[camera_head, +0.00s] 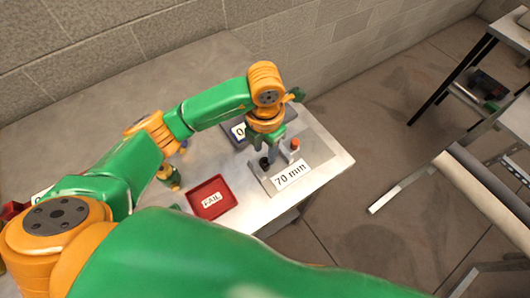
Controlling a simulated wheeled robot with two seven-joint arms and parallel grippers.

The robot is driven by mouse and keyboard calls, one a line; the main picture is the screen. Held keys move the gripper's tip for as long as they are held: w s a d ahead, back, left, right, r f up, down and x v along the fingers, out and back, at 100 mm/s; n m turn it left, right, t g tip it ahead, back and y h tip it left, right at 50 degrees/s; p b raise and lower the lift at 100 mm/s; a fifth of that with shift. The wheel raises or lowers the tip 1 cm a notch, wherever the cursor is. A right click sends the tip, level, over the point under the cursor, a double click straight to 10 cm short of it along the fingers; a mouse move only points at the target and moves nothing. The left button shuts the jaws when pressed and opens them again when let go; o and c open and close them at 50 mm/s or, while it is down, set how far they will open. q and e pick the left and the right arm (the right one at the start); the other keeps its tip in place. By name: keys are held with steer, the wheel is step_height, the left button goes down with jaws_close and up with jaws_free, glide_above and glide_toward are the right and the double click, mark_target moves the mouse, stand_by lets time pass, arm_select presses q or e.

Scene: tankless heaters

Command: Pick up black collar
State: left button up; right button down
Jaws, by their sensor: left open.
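A small dark piece, which looks like the black collar (264,162), sits at the left part of the grey fixture plate labelled "70 mm" (312,158). My left gripper (273,153) points down over this plate, with its fingers close to the dark piece. It is open. I cannot tell whether the fingers touch the piece or stand around it, because the gripper partly hides that spot. My right gripper is not in view.
An orange-topped peg (295,144) stands close to the gripper's right. A red "FAIL" tray (220,209) lies to the left, and a dark blue labelled tray (237,131) lies behind. The metal table (330,172) ends just right of the plate.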

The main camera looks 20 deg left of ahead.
mark_target(265, 162)
arm_select(q)
steer(key=f, duration=0.2)
steer(key=f+p, duration=0.1)
steer(key=f, duration=0.1)
steer(key=shift+s+f, duration=0.1)
steer(key=shift+s, duration=0.3)
steer(key=shift+f, duration=0.25)
steer(key=shift+w+f, duration=0.1)
steer(key=shift+w, duration=0.2)
steer(key=shift+c, duration=0.4)
jaws_close()
